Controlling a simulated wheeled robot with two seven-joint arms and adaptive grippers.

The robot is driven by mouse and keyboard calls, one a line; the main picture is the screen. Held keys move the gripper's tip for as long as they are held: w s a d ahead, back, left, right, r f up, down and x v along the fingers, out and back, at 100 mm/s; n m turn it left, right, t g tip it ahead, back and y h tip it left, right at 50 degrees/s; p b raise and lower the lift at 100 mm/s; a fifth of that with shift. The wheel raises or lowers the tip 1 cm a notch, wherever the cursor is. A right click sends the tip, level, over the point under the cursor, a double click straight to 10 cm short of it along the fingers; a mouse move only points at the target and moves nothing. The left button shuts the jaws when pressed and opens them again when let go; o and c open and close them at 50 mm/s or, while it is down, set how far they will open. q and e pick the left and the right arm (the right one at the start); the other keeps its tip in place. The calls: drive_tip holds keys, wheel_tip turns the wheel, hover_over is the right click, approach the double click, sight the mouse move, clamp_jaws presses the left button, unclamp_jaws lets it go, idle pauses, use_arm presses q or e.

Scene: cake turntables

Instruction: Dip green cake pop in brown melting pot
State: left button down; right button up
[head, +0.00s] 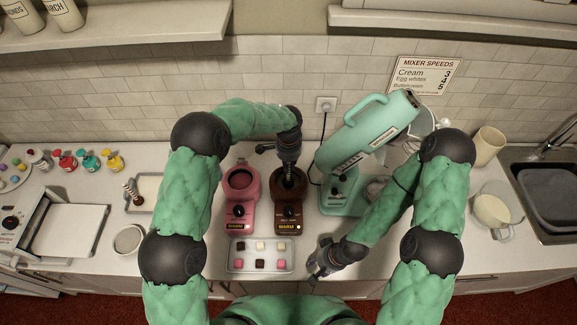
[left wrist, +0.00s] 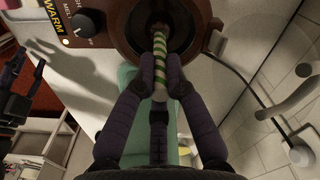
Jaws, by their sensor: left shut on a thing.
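The brown melting pot (head: 290,210) stands on the counter, right of the pink pot, with a dark round opening. My left gripper (head: 289,157) is right above it, pointing down. In the left wrist view my left gripper (left wrist: 160,88) is shut on the green and white striped stick of the green cake pop (left wrist: 160,52). The stick runs into the opening of the brown pot (left wrist: 118,22). The pop's head is hidden in the dark opening, so I cannot tell how deep it is. My right gripper (head: 318,268) is low over the counter's front; its finger opening is unclear.
A pink melting pot (head: 240,205) stands close on the left. A tray of small coloured cubes (head: 260,265) lies in front of the pots. A mint stand mixer (head: 350,150) stands close on the right. Bare counter shows left of the cube tray.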

use_arm(q)
drive_tip(key=shift+r+p, duration=0.65)
drive_tip(key=shift+r, duration=0.85)
use_arm(e)
drive_tip(key=shift+r, duration=0.7)
